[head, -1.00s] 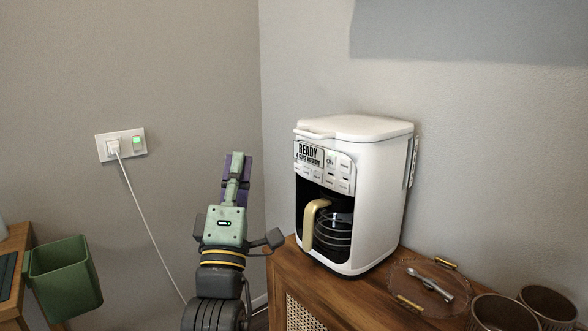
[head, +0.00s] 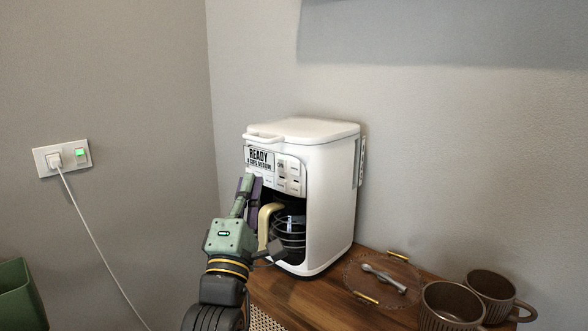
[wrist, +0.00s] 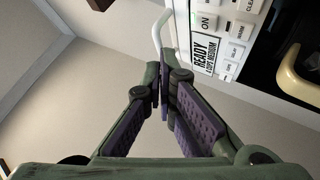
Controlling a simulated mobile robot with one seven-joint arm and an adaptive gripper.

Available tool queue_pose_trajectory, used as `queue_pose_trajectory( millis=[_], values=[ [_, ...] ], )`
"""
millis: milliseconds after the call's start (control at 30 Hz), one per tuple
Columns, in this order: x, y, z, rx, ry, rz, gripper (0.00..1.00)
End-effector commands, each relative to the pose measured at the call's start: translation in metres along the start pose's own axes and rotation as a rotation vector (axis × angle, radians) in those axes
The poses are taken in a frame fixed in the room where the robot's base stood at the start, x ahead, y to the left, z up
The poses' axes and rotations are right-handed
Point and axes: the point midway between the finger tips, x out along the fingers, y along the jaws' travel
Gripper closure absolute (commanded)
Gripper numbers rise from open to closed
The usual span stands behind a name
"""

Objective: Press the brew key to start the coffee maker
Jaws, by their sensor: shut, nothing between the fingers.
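The white coffee maker (head: 330,200) stands upright on the wooden cabinet, with its glass carafe (head: 290,226) and tan handle (head: 268,222) in the front bay. Its display (head: 259,159) reads "READY" with a smaller line below. Several white keys (head: 289,174) lie beside and below the display. In the wrist view the display (wrist: 203,54) and a key marked "ON" (wrist: 208,23) show sideways; I cannot tell which key is brew. My gripper (head: 247,182) is shut and empty at the machine's front left, just below the panel; contact cannot be told. In the wrist view its fingertips (wrist: 161,78) point toward the panel's edge.
A glass tray (head: 352,285) with gold handles and tongs (head: 384,278) lies right of the machine on the cabinet top (head: 320,301). Two brown mugs (head: 452,305) stand at the right front. A wall plate (head: 62,157) holds a plug with a hanging cord. A green bin (head: 20,297) is lower left.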

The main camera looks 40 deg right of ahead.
Motion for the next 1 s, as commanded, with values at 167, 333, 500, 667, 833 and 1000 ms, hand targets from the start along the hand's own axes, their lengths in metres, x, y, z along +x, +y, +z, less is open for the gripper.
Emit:
queue_pose_trajectory(
  millis=[167,333,500,667,833,1000],
  values=[
    [0.018,-0.013,0.015,-0.002,-0.004,-0.002,1.00],
    [0.035,-0.024,0.027,-0.001,-0.003,-0.001,1.00],
    [0.046,-0.032,0.034,0.000,-0.001,-0.001,1.00],
    [0.050,-0.036,0.038,0.000,-0.001,0.000,1.00],
    [0.051,-0.037,0.038,0.001,-0.001,0.000,1.00],
    [0.051,-0.037,0.038,0.001,-0.001,0.000,1.00]
  ],
)
